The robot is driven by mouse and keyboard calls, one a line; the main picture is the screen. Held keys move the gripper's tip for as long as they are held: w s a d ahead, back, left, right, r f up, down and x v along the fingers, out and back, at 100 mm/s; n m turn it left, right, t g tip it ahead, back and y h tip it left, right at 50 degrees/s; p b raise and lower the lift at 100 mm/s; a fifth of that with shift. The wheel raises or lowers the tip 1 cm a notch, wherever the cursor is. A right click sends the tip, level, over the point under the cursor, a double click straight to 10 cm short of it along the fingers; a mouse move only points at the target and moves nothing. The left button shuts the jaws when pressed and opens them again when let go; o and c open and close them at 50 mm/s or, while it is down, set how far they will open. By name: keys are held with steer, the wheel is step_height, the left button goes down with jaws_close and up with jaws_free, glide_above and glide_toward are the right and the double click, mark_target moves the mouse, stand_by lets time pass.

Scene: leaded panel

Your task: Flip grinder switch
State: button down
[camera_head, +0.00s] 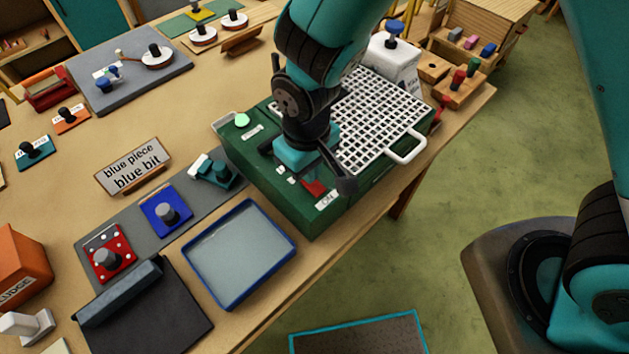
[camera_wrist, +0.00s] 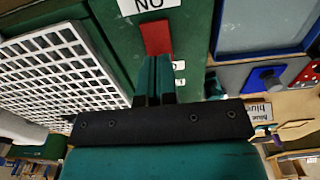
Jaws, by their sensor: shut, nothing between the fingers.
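The grinder is a green box (camera_head: 262,178) with a white grid top (camera_head: 378,118), at the table's right edge. Its red switch (camera_head: 314,188) is on the near part of the top, beside a white "ON" label (camera_head: 327,200). My gripper (camera_head: 308,172) is over this part of the box and hides some of it. In the wrist view, my gripper (camera_wrist: 155,75) is shut and empty, its teal fingertips right at the edge of the red switch (camera_wrist: 156,38). The label (camera_wrist: 148,5) appears upside down beyond the switch. I cannot tell whether the fingertips touch the switch.
A blue-rimmed tray (camera_head: 238,255) stands left of the grinder. A blue block (camera_head: 150,212) and a red block (camera_head: 100,262) with grey knobs sit on a grey mat. A white container (camera_head: 392,62) stands behind the grid. Green floor lies right of the table.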

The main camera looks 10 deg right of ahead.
steer(key=shift+f+b, duration=0.4)
steer(key=shift+f, duration=0.2)
steer(key=shift+r, duration=0.15)
step_height(320, 180, up, 7)
steer(key=p, duration=0.6)
stand_by(0.7)
steer(key=shift+d, duration=0.1)
steer(key=s+d+r+y+b, duration=0.4)
steer(key=s+d+r+b, duration=0.5)
steer(key=s+d+r, duration=0.1)
steer(key=shift+s+r, duration=0.2)
steer(key=shift+r, duration=0.55)
